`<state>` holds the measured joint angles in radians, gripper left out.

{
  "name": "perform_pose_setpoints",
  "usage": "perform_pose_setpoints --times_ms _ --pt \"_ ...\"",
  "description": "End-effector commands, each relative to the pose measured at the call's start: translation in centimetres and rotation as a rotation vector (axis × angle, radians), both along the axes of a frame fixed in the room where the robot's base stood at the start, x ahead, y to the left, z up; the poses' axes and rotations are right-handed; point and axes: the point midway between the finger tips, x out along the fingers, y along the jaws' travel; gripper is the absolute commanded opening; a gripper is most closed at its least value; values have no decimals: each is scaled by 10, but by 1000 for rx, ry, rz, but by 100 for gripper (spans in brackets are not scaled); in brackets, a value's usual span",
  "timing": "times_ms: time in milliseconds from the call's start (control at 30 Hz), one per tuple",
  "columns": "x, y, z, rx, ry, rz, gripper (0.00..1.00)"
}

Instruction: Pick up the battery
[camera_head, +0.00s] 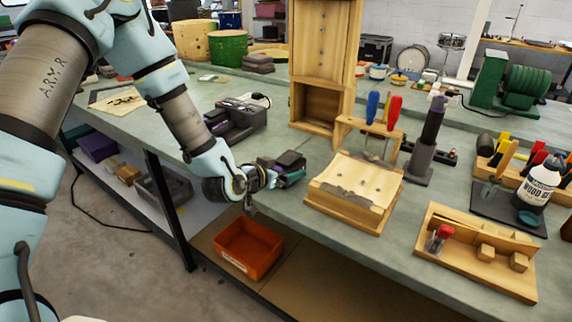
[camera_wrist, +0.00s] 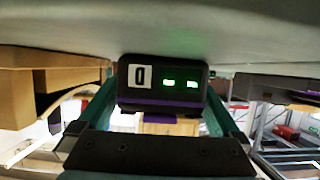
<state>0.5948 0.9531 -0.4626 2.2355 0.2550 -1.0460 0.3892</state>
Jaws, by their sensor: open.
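The battery (camera_wrist: 163,82) is a dark box with a purple band, a white label and two green lights. It fills the middle of the wrist view, against the bench surface. My gripper (camera_head: 290,172) is at the front edge of the bench in the head view, with teal fingers. In the wrist view the open fingers stand on either side of the battery, with small gaps that are hard to judge. In the head view the battery (camera_head: 289,158) is partly hidden by the gripper.
A grey charger-like device (camera_head: 238,119) stands to the left on the bench. A wooden stand (camera_head: 352,200) with a curved top lies close to the right, and a tall wooden cabinet (camera_head: 322,65) behind. An orange bin (camera_head: 248,250) sits on the lower shelf.

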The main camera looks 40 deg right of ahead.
Motion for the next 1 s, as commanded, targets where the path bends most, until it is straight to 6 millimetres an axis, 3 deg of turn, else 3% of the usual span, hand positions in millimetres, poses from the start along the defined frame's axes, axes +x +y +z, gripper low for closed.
perform_pose_setpoints --times_ms 333,1000 --pt "1 -6 -3 0 0 0 98" --pt "1 -6 -3 0 0 0 22"
